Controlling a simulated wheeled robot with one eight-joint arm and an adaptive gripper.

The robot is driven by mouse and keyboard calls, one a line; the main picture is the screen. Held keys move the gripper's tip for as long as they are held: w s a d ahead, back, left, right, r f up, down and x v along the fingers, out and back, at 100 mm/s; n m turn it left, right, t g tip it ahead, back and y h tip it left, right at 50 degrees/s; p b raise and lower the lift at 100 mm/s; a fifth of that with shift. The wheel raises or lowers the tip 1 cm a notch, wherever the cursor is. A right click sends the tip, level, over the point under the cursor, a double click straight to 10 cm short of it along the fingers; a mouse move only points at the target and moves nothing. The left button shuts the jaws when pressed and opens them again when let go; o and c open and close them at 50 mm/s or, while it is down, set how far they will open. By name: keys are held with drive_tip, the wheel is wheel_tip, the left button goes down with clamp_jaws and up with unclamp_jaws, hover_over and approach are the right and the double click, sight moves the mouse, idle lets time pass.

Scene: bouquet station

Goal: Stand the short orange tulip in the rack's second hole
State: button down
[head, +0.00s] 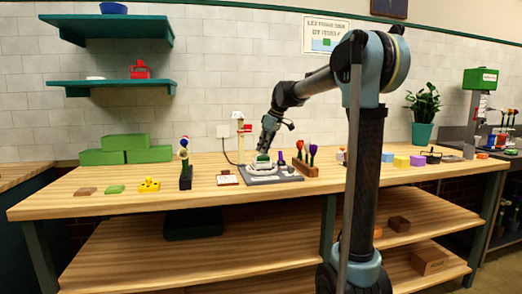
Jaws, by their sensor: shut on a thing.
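My gripper (263,152) points down over the left part of a grey tray (288,178) on the bench. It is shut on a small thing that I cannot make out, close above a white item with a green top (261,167). A brown wooden rack (306,170) stands just right of it, with a red tulip (300,145) and purple tulips (312,150) upright in it. Its separate holes are too small to tell. A purple bloom (281,158) shows between gripper and rack. I cannot pick out the short orange tulip.
Coloured blocks (402,161) lie to the right, beyond my arm. Green boxes (126,150) are at the back left. The bench front is mostly clear.

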drive_tip(key=c, duration=1.7)
unclamp_jaws()
drive_tip(key=shift+o, duration=0.2)
drive_tip(key=o, duration=0.5)
drive_tip(key=shift+w, duration=0.15)
drive_tip(key=shift+r, duration=2.2)
drive_tip(key=shift+c, duration=0.6)
